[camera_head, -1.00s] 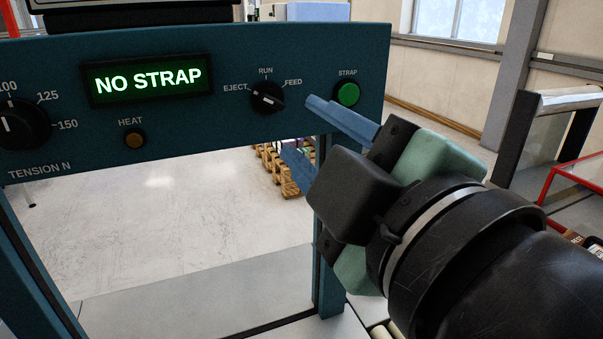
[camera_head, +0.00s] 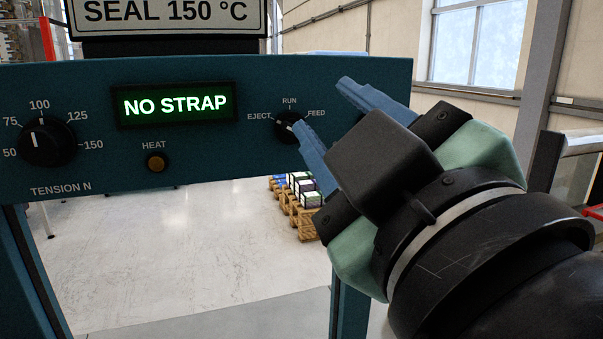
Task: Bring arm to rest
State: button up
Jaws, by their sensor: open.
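My gripper (camera_head: 322,108) reaches in from the lower right, in front of the right part of a blue control panel (camera_head: 220,82). Its two blue fingers are spread apart with nothing between them. The lower finger overlaps the edge of the black mode knob (camera_head: 287,126), marked EJECT, RUN and FEED; I cannot tell whether they touch. The knob's pointer is partly hidden. The strap button is hidden behind my gripper. The green display (camera_head: 176,105) reads NO STRAP.
A sign (camera_head: 170,12) reading SEAL 150 °C stands above. Panel posts frame an opening below. Pallets with boxes (camera_head: 303,205) stand on the floor behind.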

jog(key=s+a+r+m+t+h+p, duration=0.1)
jog(key=r+m+t+h+p, duration=0.1)
jog(key=r+m+p, duration=0.4)
jog(key=s+a+r+m+t+h+p, duration=0.1)
jog(key=r+m+t+p, duration=0.4)
jog(key=r, duration=0.8)
jog(key=shift+s+a+r+m+t+h+p, duration=0.35)
jog(key=shift+s+m+h+p, duration=0.25)
jog(key=shift+h+p, duration=0.55)
jog(key=shift+f, duration=0.15)
